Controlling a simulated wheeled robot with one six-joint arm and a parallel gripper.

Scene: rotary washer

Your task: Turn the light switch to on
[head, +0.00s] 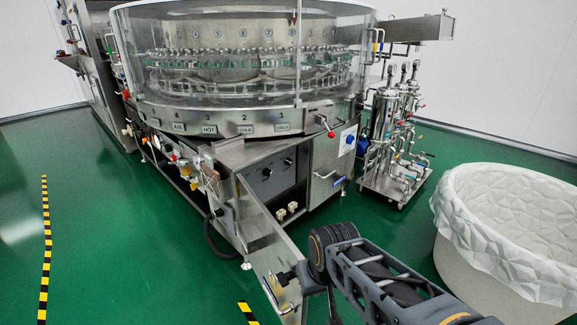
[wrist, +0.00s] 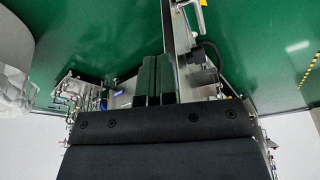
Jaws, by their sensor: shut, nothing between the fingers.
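Two small dark round knobs (head: 267,172) sit on the grey front panel of the washer's control cabinet in the head view. I cannot read any label, so I cannot tell which, if either, is the light switch. My gripper (wrist: 153,62) shows in the wrist view as dark fingers side by side, shut and empty. My arm reaches in from the lower right of the head view, in front of the open cabinet door (head: 262,222); the fingertips are not clear there. In the wrist view the door's edge (wrist: 168,35) runs beside the fingers, and the knobs cannot be made out.
The round washer (head: 235,118) stands behind the cabinet. A steel filter cart (head: 388,182) stands to its right, and a large white-lined tub (head: 525,215) at the right edge. Green floor (head: 130,250) is open at left, with yellow-black tape (head: 44,240).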

